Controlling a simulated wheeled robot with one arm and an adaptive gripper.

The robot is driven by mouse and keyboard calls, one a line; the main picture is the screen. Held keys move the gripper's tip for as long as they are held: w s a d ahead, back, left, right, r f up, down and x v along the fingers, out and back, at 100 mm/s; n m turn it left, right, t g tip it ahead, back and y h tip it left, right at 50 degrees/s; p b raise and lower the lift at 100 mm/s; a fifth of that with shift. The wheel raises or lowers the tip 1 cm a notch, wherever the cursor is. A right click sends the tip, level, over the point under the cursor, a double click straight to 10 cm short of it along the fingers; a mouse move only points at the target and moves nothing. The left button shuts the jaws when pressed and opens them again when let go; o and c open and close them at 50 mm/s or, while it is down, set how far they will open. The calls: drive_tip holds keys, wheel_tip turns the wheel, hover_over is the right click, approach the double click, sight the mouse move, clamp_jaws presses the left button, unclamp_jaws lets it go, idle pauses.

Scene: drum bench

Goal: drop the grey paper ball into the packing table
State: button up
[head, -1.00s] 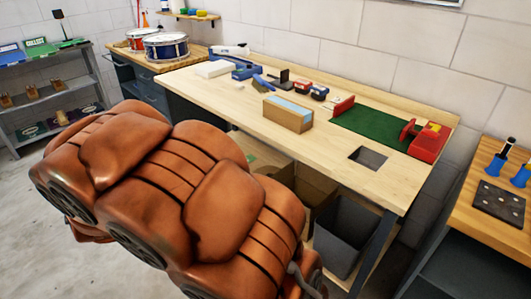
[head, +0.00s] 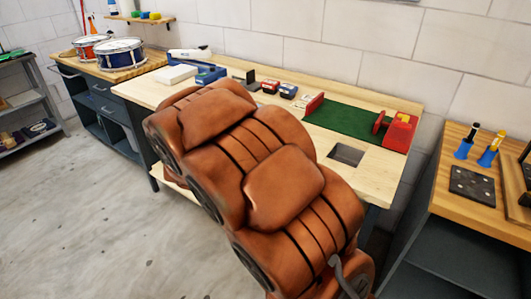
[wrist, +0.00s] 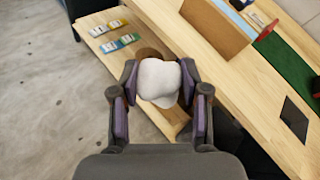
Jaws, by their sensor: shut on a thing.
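The grey paper ball (wrist: 159,82) looks pale and crumpled in the wrist view. My gripper (wrist: 160,95) is shut on it, with a dark finger on each side. It holds the ball over the front edge of the packing table, above the lower shelf. The packing table (head: 378,188) has a light wood top with a square dark opening (head: 346,154) near its right end. The opening also shows at the right of the wrist view (wrist: 294,117). In the head view my arm hides the gripper, the ball and the table's front middle.
A cardboard box (wrist: 212,30) stands on the tabletop. A green mat (head: 345,118) with a red vise-like piece (head: 398,132) lies behind the opening. Drums (head: 121,52) stand on a left bench; a bench with blue-based tools (head: 465,148) is at right. Floor at left is clear.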

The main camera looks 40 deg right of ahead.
drive_tip(key=s+d+r+m+g+h+p, duration=0.1)
drive_tip(key=s+d+m+g+h+p, duration=0.15)
drive_tip(key=d, duration=1.05)
drive_tip(key=s+d+r+m+g+h+p, duration=0.2)
drive_tip(key=s+d+m+g+h, duration=0.15)
drive_tip(key=d, duration=0.95)
drive_tip(key=s+d+f+m+g+h+p, duration=0.1)
drive_tip(key=s+d+m+g+p, duration=0.15)
drive_tip(key=s+d, duration=0.5)
drive_tip(key=s+d+f+m+g+p, duration=0.1)
drive_tip(key=s+d+m+g, duration=0.25)
drive_tip(key=d, duration=0.75)
wheel_tip(320, 180, down, 7)
drive_tip(key=s+b, duration=0.1)
drive_tip(key=b, duration=0.2)
drive_tip(key=shift+s+d+r+n+t+b, duration=0.2)
drive_tip(key=shift+s+d+n+t+b, duration=0.05)
drive_tip(key=shift+d+n+t+b, duration=0.15)
drive_tip(key=o, duration=0.8)
drive_tip(key=v, duration=1.2)
